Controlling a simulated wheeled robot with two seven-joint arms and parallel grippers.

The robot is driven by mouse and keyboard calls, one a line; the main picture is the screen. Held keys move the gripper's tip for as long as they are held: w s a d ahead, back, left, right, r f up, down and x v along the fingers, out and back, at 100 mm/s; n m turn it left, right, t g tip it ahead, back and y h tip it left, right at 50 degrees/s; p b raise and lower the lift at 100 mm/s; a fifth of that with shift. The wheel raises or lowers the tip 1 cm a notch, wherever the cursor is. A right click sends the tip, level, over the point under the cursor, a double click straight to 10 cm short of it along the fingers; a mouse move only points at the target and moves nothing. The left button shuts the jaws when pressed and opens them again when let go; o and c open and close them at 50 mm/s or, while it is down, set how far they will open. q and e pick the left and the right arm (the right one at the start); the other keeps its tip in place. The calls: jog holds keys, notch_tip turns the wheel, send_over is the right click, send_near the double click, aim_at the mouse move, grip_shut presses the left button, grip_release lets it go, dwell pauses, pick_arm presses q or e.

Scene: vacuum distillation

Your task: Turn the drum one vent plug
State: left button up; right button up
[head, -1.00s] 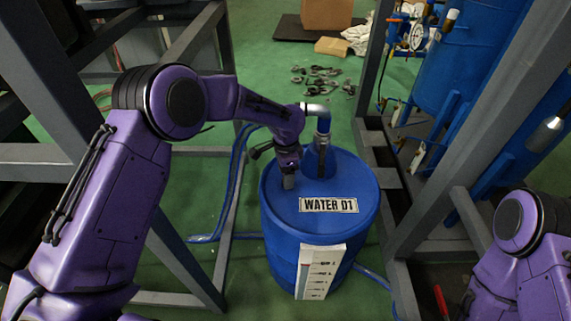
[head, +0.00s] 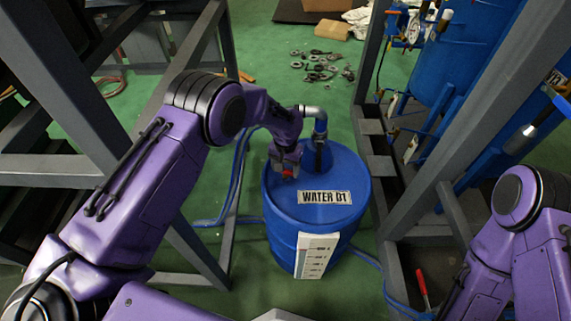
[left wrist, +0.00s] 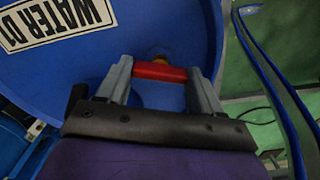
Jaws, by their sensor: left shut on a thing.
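The blue drum (head: 330,205) labelled WATER 01 stands upright on the floor in the middle of the head view. My left gripper (head: 287,172) is over the left part of its lid. In the left wrist view my left gripper (left wrist: 161,72) has its two fingers on the ends of a red bar-shaped handle (left wrist: 160,71), which I take to be the vent plug. The red also shows in the head view (head: 288,173). My right gripper is out of view.
A metal pipe elbow with a blue hose (head: 317,115) rises from the lid behind the gripper. Grey steel frames (head: 440,190) stand on both sides. Several small parts (head: 318,66) lie on the green floor behind.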

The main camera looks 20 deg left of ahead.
pick_arm(q)
jog(key=n+p, duration=0.1)
jog(key=n, duration=0.4)
jog(key=shift+w+r+n, duration=0.1)
jog(key=shift+n, duration=2.4)
jog(key=o, duration=1.1)
jog(key=shift+c, duration=0.2)
notch_tip(320, 180, up, 10)
jog(key=shift+r, duration=0.2)
jog(key=shift+a, duration=0.1)
